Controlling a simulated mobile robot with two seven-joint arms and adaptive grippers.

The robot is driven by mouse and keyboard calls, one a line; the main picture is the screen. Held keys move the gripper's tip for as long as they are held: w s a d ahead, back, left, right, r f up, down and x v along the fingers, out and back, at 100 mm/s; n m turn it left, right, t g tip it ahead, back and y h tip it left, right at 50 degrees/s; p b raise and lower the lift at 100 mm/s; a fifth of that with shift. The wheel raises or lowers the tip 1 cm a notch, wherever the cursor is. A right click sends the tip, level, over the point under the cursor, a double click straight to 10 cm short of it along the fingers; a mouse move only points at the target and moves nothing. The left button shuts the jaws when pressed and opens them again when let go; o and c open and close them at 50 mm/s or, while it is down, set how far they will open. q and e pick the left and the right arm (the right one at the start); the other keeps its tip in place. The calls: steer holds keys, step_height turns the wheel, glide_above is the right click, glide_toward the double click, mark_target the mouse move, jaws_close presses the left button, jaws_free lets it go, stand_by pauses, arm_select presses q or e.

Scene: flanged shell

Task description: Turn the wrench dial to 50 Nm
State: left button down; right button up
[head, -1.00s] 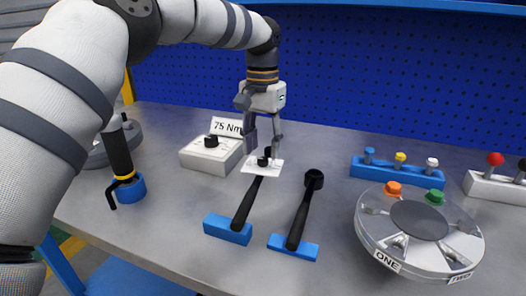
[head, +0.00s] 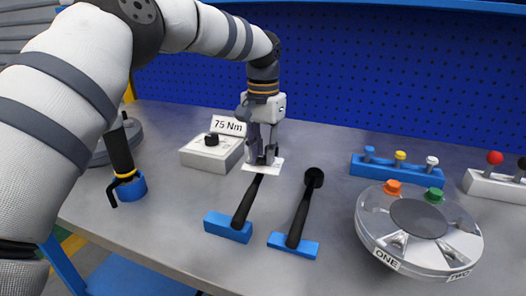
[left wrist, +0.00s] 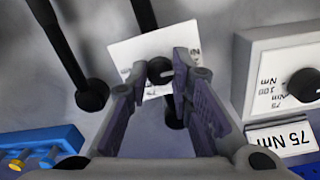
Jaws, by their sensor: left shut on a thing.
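The torque wrench (head: 248,199) lies on the bench with its black handle end in a blue block (head: 228,228). At its far end is a white dial plate (head: 250,165) with a small black dial (left wrist: 160,69). My left gripper (head: 263,160) points down over this plate and is shut on the black dial. In the left wrist view the dial sits between the two fingertips. Print on the plate (left wrist: 132,55) is partly hidden and too small to read, so the dial's setting cannot be told. My right gripper is out of view.
A white box (head: 200,156) with a black knob and a "75 Nm" sign (head: 229,127) stands to the left. A second black wrench (head: 301,212) lies to the right. A round tray (head: 372,230) and a blue rack (head: 400,172) are farther right. A black tool (head: 121,153) stands left.

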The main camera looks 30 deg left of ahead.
mark_target(263, 157)
arm_select(q)
steer(key=m, duration=0.5)
steer(key=shift+p, duration=0.4)
steer(key=m, duration=0.6)
steer(key=shift+m, duration=0.3)
steer(key=c, duration=1.4)
jaws_free()
step_height(263, 157, up, 12)
